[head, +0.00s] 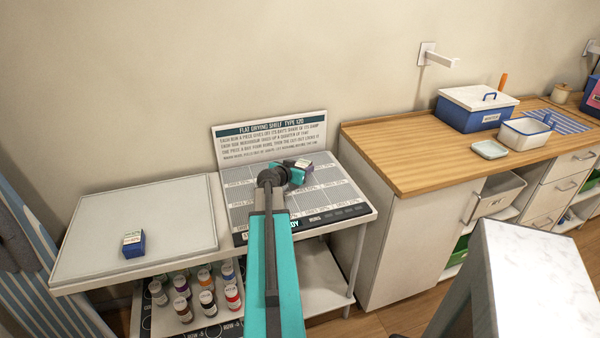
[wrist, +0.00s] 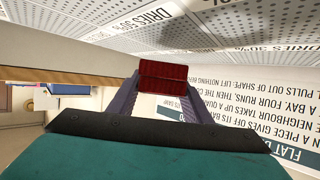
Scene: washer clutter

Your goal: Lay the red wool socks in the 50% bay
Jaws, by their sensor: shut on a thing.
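The red wool socks (wrist: 163,76) show in the wrist view as a small red ribbed bundle between the fingertips. My gripper (wrist: 160,90) is shut on them. In the head view my gripper (head: 291,173) is over the back right part of the flat drying shelf (head: 240,212), largely behind my arm. The shelf is a grey panel of printed bays. Bay labels (wrist: 145,22) beginning "DRIES" show in the wrist view, but I cannot surely tell which one is under the socks. I cannot tell whether the socks touch the panel.
A sign board (head: 268,137) stands along the shelf's back edge. A blue labelled block (head: 133,243) sits on the pale board (head: 180,222) at left. Several bottles (head: 207,303) stand below. A wooden counter (head: 400,155) with a lidded blue box (head: 470,119) is at right.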

